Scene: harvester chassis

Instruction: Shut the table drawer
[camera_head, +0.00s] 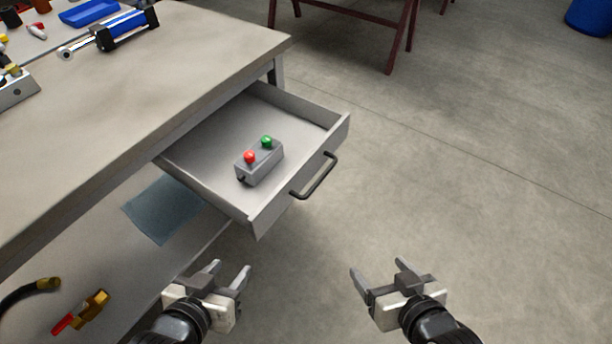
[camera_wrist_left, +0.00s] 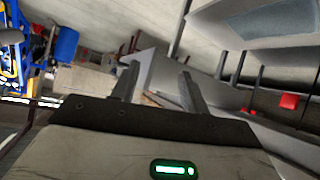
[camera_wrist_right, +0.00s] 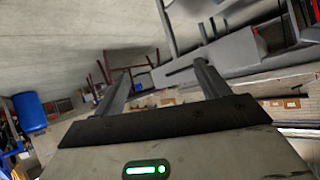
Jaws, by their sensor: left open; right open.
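The table drawer (camera_head: 300,118) is pulled out from under the grey worktable (camera_head: 150,100) in the head view. Its dark bar handle (camera_head: 316,177) is on the front panel, facing right. A grey control box (camera_head: 260,163) with a red and a green button lies inside the drawer. My left gripper (camera_head: 228,272) is open and empty, below the drawer in the picture and apart from it. My right gripper (camera_head: 381,272) is open and empty, below and right of the handle, touching nothing. Both wrist views show spread fingers with nothing between them.
A blue and silver cylinder (camera_head: 110,32) and a blue tray (camera_head: 90,12) lie on the tabletop. A lower shelf holds a bluish sheet (camera_head: 163,208) and a brass valve with red handle (camera_head: 82,312). A dark red trestle (camera_head: 400,35) stands behind. The floor right of the drawer is clear.

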